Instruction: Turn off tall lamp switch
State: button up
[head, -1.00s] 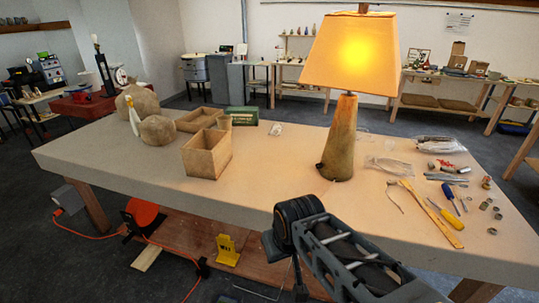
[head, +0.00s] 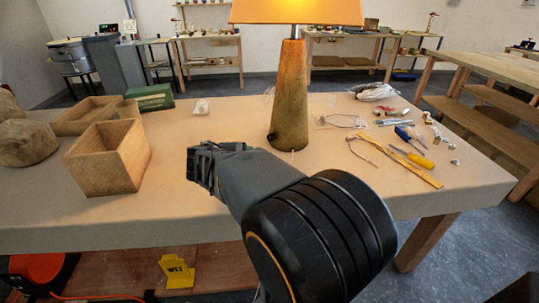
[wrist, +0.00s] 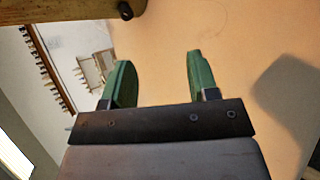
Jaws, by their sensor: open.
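The tall lamp has a tapered brown base (head: 290,105) standing on the pale workbench and an orange-yellow shade (head: 297,12), which is lit. The shade's top is out of frame. A small dark knob, apparently the switch (head: 271,138), sits low on the base's left side. It also shows as a dark round knob in the wrist view (wrist: 125,10), on the lamp base (wrist: 70,10) at the top edge. My gripper (wrist: 158,75) is open and empty, with green fingers spread below the knob and apart from it. In the head view my arm's end is left of the lamp; its fingertips are unclear.
An open wooden box (head: 110,160) stands left of my arm, with a green box (head: 150,97) behind. Screwdrivers (head: 418,158), a yellow ruler (head: 400,163) and small parts lie right of the lamp. The bench between the wooden box and lamp is mostly clear.

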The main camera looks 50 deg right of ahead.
aim_at(270, 138)
jog(key=w+d+n+h+b, duration=0.1)
jog(key=d, duration=0.1)
jog(key=w+d+f+n+h+b, duration=0.1)
jog(key=w+d, duration=0.1)
jog(key=w+d+f+n+t+h+b, duration=0.1)
jog(key=d, duration=0.1)
jog(key=shift+w+d+f+n+b, duration=0.15)
jog(key=shift+w+d+n+b, duration=0.15)
jog(key=shift+n, duration=0.1)
jog(key=shift+h, duration=0.3)
jog(key=x, duration=1.3)
jog(key=shift+w, duration=0.15)
jog(key=c, duration=0.9)
